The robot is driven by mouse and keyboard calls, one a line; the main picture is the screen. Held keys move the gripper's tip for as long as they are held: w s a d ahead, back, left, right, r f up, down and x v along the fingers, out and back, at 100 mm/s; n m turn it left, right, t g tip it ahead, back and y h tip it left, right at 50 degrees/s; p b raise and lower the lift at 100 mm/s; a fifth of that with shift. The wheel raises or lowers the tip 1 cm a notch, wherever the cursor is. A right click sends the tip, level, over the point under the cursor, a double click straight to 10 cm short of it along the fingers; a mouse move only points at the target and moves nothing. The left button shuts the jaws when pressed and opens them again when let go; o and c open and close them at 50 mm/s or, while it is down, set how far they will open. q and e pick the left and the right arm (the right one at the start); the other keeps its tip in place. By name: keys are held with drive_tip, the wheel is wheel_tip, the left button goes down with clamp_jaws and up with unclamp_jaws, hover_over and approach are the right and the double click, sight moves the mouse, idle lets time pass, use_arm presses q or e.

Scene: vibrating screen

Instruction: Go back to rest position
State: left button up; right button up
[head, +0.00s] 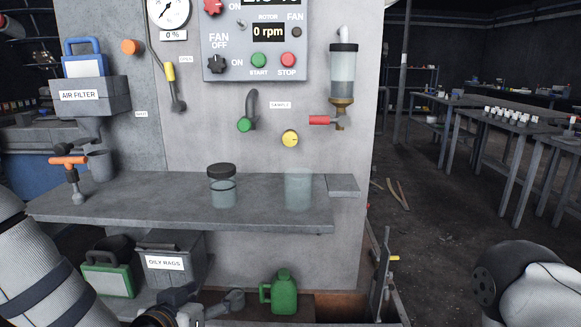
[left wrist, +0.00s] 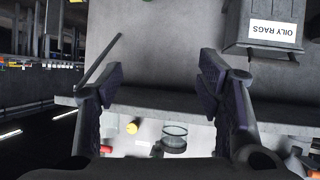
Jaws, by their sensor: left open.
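My left gripper (head: 208,300) is low in the head view, at the bottom edge in front of the shelf and below the oily rags box (head: 170,266). In the left wrist view, which is upside down, its two dark finger pads (left wrist: 163,88) stand wide apart with nothing between them. The oily rags box also shows there at the upper right (left wrist: 262,28). My left arm (head: 45,265) comes in from the lower left. Part of my right arm (head: 528,280) shows at the lower right; its gripper is out of view.
Below are a green can (head: 281,293) and a green-framed box (head: 107,277). Open floor (head: 425,215) lies to the right, before tables (head: 545,128).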

use_arm(q)
drive_tip(key=s+a+f+g+y, duration=0.15)
drive_tip(key=s+f+g, duration=0.65)
drive_tip(key=s+f, duration=1.1)
drive_tip(key=s+a+f+n+g, duration=0.1)
drive_tip(key=s+a+g, duration=0.1)
drive_tip(key=s, duration=0.8)
drive_tip(key=s+a+f+g+y, duration=0.1)
drive_tip(key=s+a+g, duration=0.2)
drive_tip(key=s, duration=0.8)
drive_tip(key=shift+s+a+f+n+g, duration=0.15)
drive_tip(key=shift+s+a+n+g, duration=0.2)
drive_tip(key=shift+g, duration=0.25)
drive_tip(key=shift+w+d, duration=0.1)
drive_tip(key=shift+w, duration=0.05)
